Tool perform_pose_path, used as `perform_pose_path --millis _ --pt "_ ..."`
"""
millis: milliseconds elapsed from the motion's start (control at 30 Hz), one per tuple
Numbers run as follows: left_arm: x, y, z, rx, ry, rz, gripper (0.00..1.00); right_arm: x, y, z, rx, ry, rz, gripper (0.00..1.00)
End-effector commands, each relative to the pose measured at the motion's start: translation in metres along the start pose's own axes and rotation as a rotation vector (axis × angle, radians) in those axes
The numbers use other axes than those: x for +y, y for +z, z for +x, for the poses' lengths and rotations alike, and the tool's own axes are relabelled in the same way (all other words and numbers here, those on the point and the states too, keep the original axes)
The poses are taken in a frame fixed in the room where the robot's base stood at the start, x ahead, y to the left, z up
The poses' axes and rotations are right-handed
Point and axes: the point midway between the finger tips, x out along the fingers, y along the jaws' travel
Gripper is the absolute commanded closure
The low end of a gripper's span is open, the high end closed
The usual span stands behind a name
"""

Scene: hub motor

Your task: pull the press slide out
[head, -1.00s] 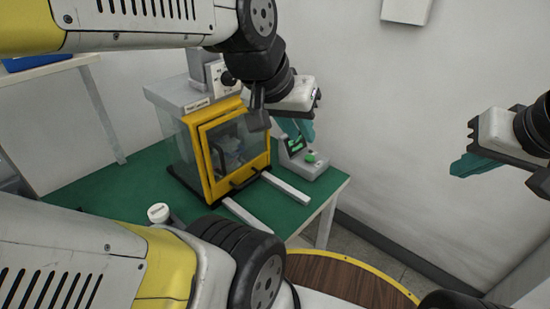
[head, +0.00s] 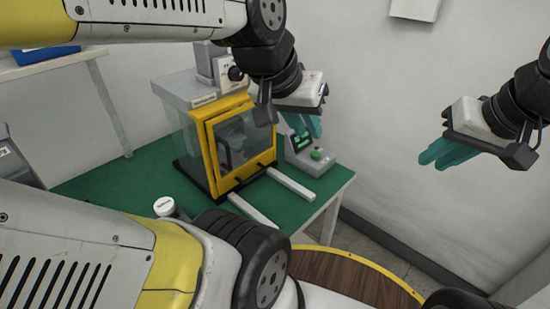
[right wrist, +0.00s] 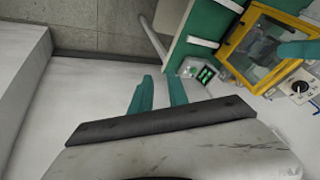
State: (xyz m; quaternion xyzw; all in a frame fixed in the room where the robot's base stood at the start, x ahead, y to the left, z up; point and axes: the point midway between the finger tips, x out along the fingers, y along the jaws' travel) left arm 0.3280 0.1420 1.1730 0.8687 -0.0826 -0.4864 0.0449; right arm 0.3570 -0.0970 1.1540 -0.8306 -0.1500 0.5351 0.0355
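The press (head: 190,90) stands on the green table and has a yellow-framed clear door (head: 207,150) at its front. The door looks shut. Two pale rails (head: 291,185) stick out from the press front, with a dark handle (head: 241,190) low between them. The slide inside is blurred behind the door. My left gripper (head: 309,133) is in the air at the press's right side, its teal fingers apart and empty. My right gripper (head: 432,160) is in the air far to the right, open and empty. Its parted fingers show in the right wrist view (right wrist: 160,80).
A small grey device with a green display (head: 303,142) stands right of the press, behind my left gripper's fingers. The green table (head: 130,180) ends just right of the rails. A white wall (head: 390,100) is behind. The air between my grippers is free.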

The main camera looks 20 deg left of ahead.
Motion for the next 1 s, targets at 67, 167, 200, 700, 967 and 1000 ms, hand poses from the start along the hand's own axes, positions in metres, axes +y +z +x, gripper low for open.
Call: perform_pose_path --millis 67,167,200,700,967,1000 --pt "0.000 0.000 0.000 0.000 0.000 0.000 0.79 -0.018 -0.010 0.029 -0.077 -0.069 -0.025 0.79" --pt "0.000 0.000 0.000 0.000 0.000 0.000 0.79 -0.041 -0.020 0.061 -0.150 -0.164 -0.052 0.79" --pt "0.000 0.000 0.000 0.000 0.000 0.000 0.79 -0.051 -0.024 0.074 -0.175 -0.203 -0.061 0.79" --pt "0.000 0.000 0.000 0.000 0.000 0.000 0.79 -0.166 -0.040 0.243 -0.359 -0.732 0.030 0.79" --pt "0.000 0.000 0.000 0.000 0.000 0.000 0.79 -0.217 -0.035 0.326 -0.357 -0.962 0.219 0.79" --pt "0.000 0.000 0.000 0.000 0.000 0.000 0.79 -0.224 -0.033 0.338 -0.354 -0.989 0.254 0.79"
